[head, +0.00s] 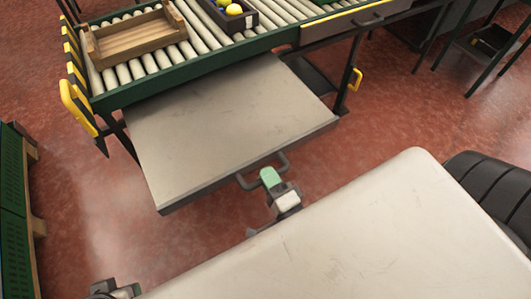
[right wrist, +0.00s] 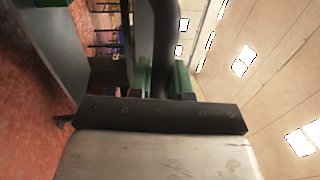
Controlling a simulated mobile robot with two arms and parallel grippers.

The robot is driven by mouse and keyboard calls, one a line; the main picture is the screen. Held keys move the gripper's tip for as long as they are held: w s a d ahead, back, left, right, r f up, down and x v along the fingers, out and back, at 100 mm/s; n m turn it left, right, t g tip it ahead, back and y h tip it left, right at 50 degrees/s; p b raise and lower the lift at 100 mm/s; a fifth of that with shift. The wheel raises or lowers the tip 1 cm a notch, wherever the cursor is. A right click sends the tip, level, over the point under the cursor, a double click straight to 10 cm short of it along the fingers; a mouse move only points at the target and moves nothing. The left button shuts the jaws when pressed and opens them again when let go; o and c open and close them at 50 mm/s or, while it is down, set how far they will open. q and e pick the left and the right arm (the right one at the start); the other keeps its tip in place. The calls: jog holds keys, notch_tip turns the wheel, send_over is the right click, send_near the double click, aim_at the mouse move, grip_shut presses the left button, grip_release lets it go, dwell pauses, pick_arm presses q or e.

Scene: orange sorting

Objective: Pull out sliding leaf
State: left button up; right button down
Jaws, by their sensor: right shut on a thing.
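The sliding leaf (head: 225,125) is a pale grey, scuffed flat panel with a dark front edge. It stands well out from under the roller conveyor in the head view. A dark bar handle (head: 248,183) is fixed to its front edge. My right gripper (head: 268,178) is shut on this handle. In the right wrist view the dark handle bar (right wrist: 163,40) runs between the green fingers of my right gripper (right wrist: 165,80). My left gripper (head: 116,290) shows only in part at the bottom left, away from the leaf; its fingers are not clear.
The roller conveyor (head: 205,35) has a green frame. A wooden crate (head: 135,58) and a dark tray (head: 251,20) with yellow fruit stand on it. A yellow handle (head: 78,108) sticks out at its left end. The red floor (head: 75,190) is clear left of the leaf.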

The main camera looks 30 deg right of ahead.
jog(key=c, duration=1.1)
grip_release()
jog(key=shift+o, duration=0.2)
pick_arm(q)
jog(key=shift+s+a+r+g+p, duration=0.15)
jog(key=shift+s+r+g+p, duration=0.1)
jog(key=shift+s+g+p, duration=0.15)
pick_arm(e)
jog(key=s+f, duration=0.2)
jog(key=s, duration=0.8)
jog(key=shift+s+d, duration=0.15)
jog(key=shift+s, duration=0.2)
